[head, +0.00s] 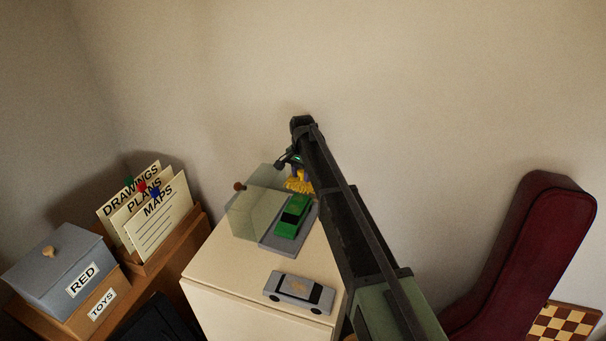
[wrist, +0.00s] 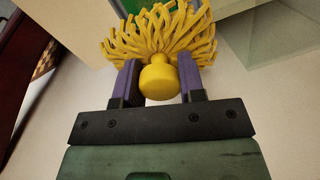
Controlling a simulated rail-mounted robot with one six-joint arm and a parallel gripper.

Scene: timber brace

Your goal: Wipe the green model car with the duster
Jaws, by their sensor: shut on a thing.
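The green model car (head: 292,216) sits on a grey base (head: 283,241) on top of the cream cabinet. My gripper (head: 295,170) is shut on the yellow duster (head: 299,184), at the car's far end. In the wrist view the duster's round yellow handle (wrist: 159,80) is between the two purple fingers, and its yellow strands (wrist: 160,35) fan out beyond them. A strip of green at the top edge of the wrist view seems to be the car. I cannot tell whether the strands touch it.
A clear cover (head: 250,217) with a brown knob (head: 240,186) stands just left of the car. A grey model car (head: 299,291) is at the cabinet's (head: 232,262) near end. Labelled boxes (head: 62,270) and cards (head: 160,212) are left; a dark red instrument case (head: 535,245) is right.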

